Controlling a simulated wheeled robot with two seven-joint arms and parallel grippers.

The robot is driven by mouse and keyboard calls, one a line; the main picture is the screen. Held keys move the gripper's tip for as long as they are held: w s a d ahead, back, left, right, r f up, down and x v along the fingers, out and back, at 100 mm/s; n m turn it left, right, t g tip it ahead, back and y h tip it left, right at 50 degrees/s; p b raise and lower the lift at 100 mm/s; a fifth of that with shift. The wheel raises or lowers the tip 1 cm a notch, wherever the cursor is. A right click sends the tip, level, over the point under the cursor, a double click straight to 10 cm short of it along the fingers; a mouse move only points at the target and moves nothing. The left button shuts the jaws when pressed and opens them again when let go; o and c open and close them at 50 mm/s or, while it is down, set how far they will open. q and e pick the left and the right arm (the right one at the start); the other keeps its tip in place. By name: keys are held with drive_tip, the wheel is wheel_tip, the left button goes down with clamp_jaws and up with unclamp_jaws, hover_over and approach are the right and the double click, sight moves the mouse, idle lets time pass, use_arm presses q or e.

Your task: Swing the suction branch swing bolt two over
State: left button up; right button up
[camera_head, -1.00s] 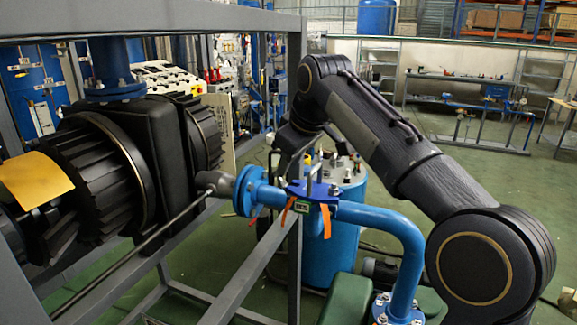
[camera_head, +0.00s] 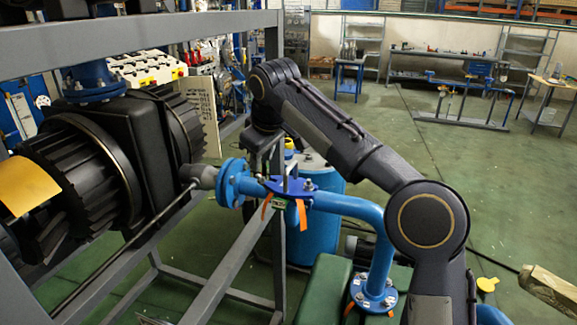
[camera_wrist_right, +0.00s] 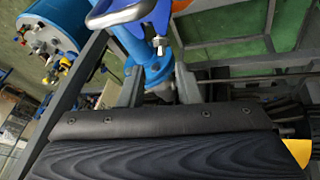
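The suction branch is a blue pipe (camera_head: 345,207) with a round flange (camera_head: 232,183) at the grey nozzle. A blue clamp plate (camera_head: 290,187) with small upright bolts (camera_head: 308,185) and orange tags (camera_head: 301,216) sits on it. In the right wrist view a silvery bolt with a nut (camera_wrist_right: 160,45) shows by the blue clamp plate (camera_wrist_right: 130,14). Which bolt is number two, I cannot tell. My right gripper (camera_head: 268,172) points down just behind the clamp plate. In the wrist view its fingers (camera_wrist_right: 157,92) stand apart with nothing clearly gripped. My left gripper is out of view.
A black ribbed pump (camera_head: 85,165) stands at the left inside a grey frame (camera_head: 235,265). A thin dark rod runs past the nozzle. A blue drum (camera_head: 318,225) stands behind the pipe. Open green floor lies to the right, with workbenches beyond.

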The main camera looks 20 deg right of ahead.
sight(258, 176)
drive_tip(key=x, duration=0.8)
drive_tip(key=shift+s+a, duration=0.1)
drive_tip(key=shift+a, duration=0.05)
